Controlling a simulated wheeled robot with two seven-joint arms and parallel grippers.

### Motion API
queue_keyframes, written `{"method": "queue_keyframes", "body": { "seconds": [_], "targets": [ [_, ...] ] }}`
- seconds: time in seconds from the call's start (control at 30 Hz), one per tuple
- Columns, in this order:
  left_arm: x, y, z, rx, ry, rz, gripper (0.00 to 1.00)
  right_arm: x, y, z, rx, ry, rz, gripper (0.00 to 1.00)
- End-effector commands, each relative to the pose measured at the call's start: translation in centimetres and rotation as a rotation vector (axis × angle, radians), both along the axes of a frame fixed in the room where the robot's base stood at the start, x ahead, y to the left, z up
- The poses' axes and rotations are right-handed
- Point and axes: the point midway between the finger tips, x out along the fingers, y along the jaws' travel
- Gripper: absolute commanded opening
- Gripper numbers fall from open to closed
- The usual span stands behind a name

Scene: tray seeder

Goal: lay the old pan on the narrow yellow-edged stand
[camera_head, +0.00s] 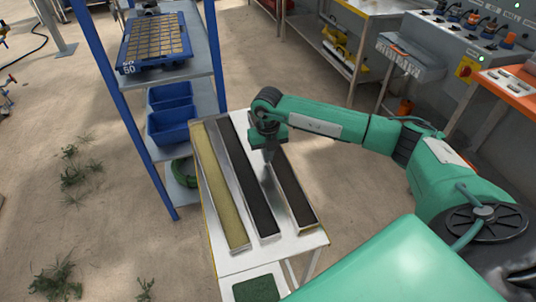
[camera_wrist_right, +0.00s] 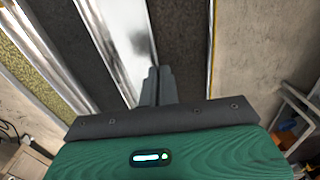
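Three long narrow metal pans lie side by side on a narrow pale stand (camera_head: 313,240) with thin yellow edging. The left pan (camera_head: 222,190) holds yellowish grain. The middle pan (camera_head: 247,182) and right pan (camera_head: 294,192) hold dark material; which one is old I cannot tell. My right gripper (camera_head: 269,160) points down at the right pan's left wall, near its far end. In the right wrist view, its fingers (camera_wrist_right: 157,84) are close together, and the wall of the right pan (camera_wrist_right: 180,40) runs in between them. My left gripper is out of view.
A blue-framed rack at the left carries a seedling tray (camera_head: 155,43) and blue bins (camera_head: 171,112). A green mat-like patch (camera_head: 257,289) lies at the near end. An orange-topped bench (camera_head: 510,88) and a control panel stand at the right. Bare stand shows between the middle and right pans.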

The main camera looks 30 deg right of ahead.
Motion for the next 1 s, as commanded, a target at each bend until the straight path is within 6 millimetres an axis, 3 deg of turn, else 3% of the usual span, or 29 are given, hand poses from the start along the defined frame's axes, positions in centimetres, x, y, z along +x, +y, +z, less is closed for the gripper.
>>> {"method": "queue_keyframes", "body": {
  "seconds": [0.4,0.53,0.57,1.0],
  "targets": [
    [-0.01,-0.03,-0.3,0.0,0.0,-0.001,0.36,0.03,0.0,-0.39,0.001,-0.001,0.0,0.0],
    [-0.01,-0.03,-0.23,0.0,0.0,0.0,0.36,0.03,0.0,-0.32,0.0,-0.001,0.0,0.26],
    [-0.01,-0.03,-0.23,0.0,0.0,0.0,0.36,0.03,0.0,-0.33,0.0,-0.001,0.0,0.28],
    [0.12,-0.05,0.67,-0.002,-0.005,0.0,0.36,0.07,-0.01,0.18,0.001,-0.002,0.0,0.28]
  ]
}}
